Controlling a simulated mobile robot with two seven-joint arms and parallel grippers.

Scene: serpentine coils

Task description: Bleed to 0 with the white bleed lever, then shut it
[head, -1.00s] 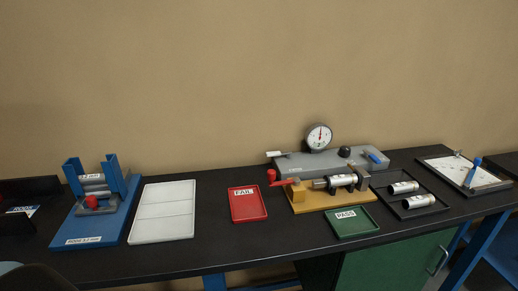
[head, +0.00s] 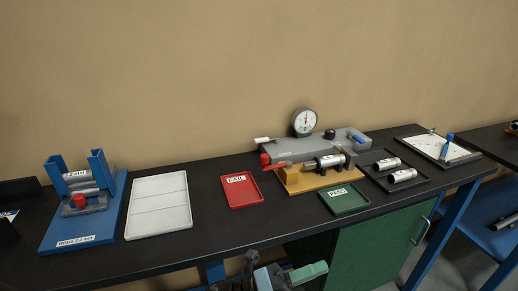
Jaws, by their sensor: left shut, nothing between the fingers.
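The white bleed lever (head: 263,140) sticks out at the left end of the grey test block (head: 290,150) at the back of the bench. The round dial gauge (head: 305,122) stands on that block. Its red needle points roughly up; the reading is too small to tell. My left gripper (head: 250,260) is at the bottom edge, partly cut off, in front of the bench. It is shut and empty, well apart from the lever. My right gripper is not in view.
A black knob (head: 330,134) and a blue lever (head: 357,139) sit on the block. In front is a yellow clamp fixture (head: 300,183) with a red handle (head: 265,159) and a metal cylinder (head: 329,161). Red FAIL (head: 241,190) and green PASS (head: 345,200) trays lie nearby.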

